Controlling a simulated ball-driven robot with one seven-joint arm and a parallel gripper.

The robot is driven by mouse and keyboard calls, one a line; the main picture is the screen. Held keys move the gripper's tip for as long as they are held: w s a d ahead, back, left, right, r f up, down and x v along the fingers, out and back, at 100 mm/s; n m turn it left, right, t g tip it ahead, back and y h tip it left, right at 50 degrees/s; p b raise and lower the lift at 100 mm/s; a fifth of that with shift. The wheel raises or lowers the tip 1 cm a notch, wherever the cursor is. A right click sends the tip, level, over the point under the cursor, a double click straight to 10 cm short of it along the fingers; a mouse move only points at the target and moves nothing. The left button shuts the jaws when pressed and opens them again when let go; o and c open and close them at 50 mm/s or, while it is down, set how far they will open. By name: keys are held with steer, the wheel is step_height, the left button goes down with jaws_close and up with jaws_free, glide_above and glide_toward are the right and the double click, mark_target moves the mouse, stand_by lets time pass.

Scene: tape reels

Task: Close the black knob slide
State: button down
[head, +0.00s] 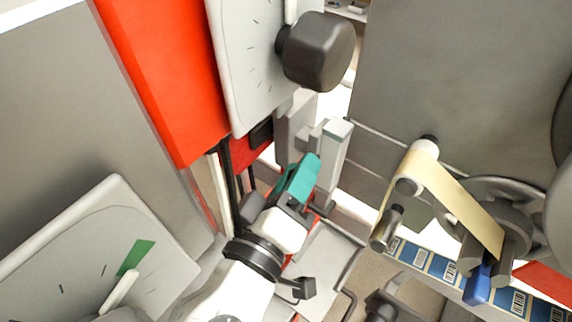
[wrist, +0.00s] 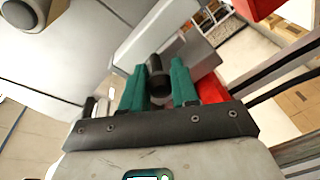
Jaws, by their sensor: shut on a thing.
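In the wrist view, the small black knob (wrist: 159,84) of the slide sits between the two teal fingers of my gripper (wrist: 158,68), which is shut on it. A light grey metal slide block (wrist: 180,42) lies just beyond the fingertips. In the head view, my gripper (head: 303,172) reaches up to the grey slide post (head: 335,150); the small knob is hidden there behind the teal finger. How far the slide stands open cannot be told.
A large dark knob (head: 322,52) on a pale dial plate (head: 243,70) hangs above my gripper. A red panel (head: 165,75) stands to the left. A roller with cream tape (head: 455,195) and a blue label strip (head: 437,268) are at the right. A dial with a green mark (head: 135,257) is lower left.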

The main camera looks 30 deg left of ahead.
steer(key=d, duration=0.5)
steer(key=shift+s+d, duration=0.25)
steer(key=shift+s, duration=0.15)
steer(key=c, duration=0.9)
jaws_free()
steer(key=shift+d, duration=0.15)
steer(key=s, duration=0.3)
steer(key=s+b, duration=0.1)
steer(key=s, duration=0.3)
steer(key=shift+s+d, duration=0.2)
steer(key=shift+s, duration=0.05)
